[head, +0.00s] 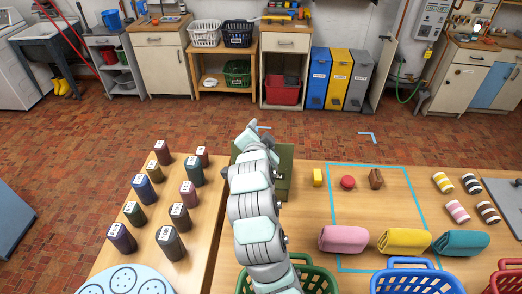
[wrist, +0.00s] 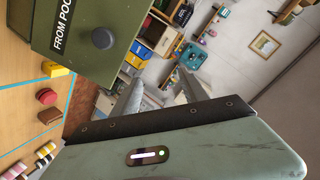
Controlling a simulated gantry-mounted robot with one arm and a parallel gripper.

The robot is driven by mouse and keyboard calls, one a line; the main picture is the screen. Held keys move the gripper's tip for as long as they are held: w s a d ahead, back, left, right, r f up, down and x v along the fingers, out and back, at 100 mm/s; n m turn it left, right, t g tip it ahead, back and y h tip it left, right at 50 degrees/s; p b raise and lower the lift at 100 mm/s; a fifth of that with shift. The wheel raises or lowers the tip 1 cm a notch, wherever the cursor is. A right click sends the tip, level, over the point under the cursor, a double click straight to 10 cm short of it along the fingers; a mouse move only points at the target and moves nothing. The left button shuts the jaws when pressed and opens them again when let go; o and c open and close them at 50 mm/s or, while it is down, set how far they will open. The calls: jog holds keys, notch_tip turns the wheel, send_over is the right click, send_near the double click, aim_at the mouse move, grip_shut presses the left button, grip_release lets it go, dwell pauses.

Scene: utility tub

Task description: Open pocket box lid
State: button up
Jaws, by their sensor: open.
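The green pocket box (head: 285,170) stands on the wooden table, largely hidden behind my arm in the head view. In the wrist view the box (wrist: 85,55) fills the upper left, with a white-on-black label starting "FROM POC" and a dark round knob (wrist: 103,38). I cannot tell whether its lid is open or shut. My gripper (head: 252,126) is over the far side of the box in the head view. In the wrist view my gripper (wrist: 160,90) has its two fingers apart with nothing between them, to the side of the knob and apart from it.
Rolled towels (head: 343,239) and baskets (head: 415,280) lie nearer. Several labelled dark bottles (head: 145,189) stand on the left table.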

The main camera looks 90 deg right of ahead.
notch_tip(320, 180, up, 9)
dwell(0.3)
jog(key=shift+f, duration=0.1)
jog(key=shift+c, duration=0.4)
